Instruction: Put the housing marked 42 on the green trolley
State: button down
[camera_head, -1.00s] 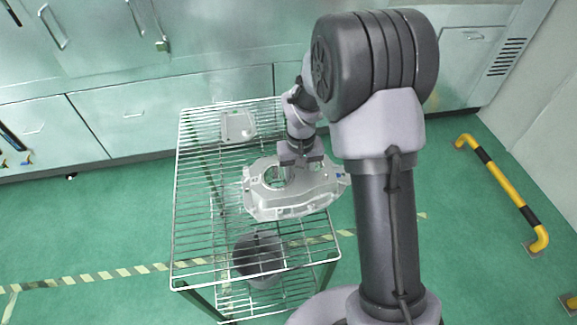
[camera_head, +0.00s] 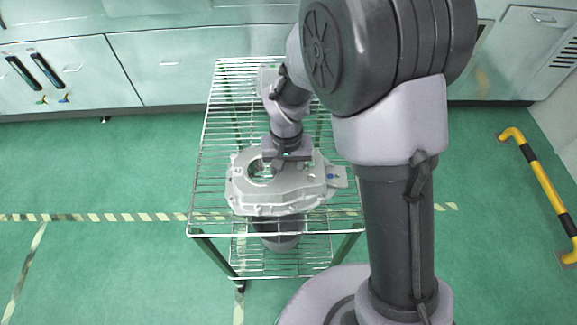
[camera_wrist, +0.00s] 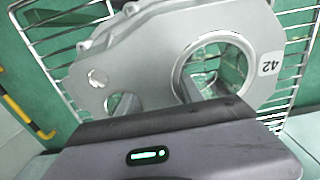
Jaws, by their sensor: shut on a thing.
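The housing (camera_head: 292,200) is a pale grey casting with a large round opening. In the wrist view the housing (camera_wrist: 230,35) carries a white label reading 42 beside that opening. My gripper (camera_head: 287,162) is shut on the housing; in the wrist view one finger of my gripper (camera_wrist: 157,98) enters the large opening, the other is near a smaller hole. The housing is over the front part of a wire-shelf trolley (camera_head: 205,150) with dark green legs. I cannot tell whether it touches the wires.
Another grey casting (camera_head: 266,80) is at the trolley's back, partly behind my arm. A dark round container (camera_head: 281,242) is on the lower shelf. Cabinets (camera_head: 165,70) line the back wall. A yellow and black rail (camera_head: 540,185) stands at the right. Green floor is clear at the left.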

jog(key=shift+r, duration=0.1)
jog(key=c, duration=0.8)
grip_release()
jog(key=shift+o, duration=0.2)
notch_tip(320, 180, up, 12)
jog(key=p, duration=0.4)
jog(key=shift+s+r+p, duration=0.1)
jog(key=shift+r+p, duration=0.1)
jog(key=shift+p, duration=0.15)
notch_tip(320, 180, up, 7)
jog(key=m+t, duration=0.1)
send_over(287, 166)
jog(key=s+d, duration=0.2)
jog(key=s+d+r+m+t+y, duration=0.1)
jog(key=s+d+r+t, duration=0.1)
jog(key=s+r, duration=0.2)
jog(key=s+d+r+m+t+y, duration=0.1)
jog(key=s+r, duration=0.4)
jog(key=s, duration=0.5)
jog(key=shift+d+m+t, duration=0.5)
jog(key=shift+d+t, duration=0.4)
jog(key=shift+d, duration=0.3)
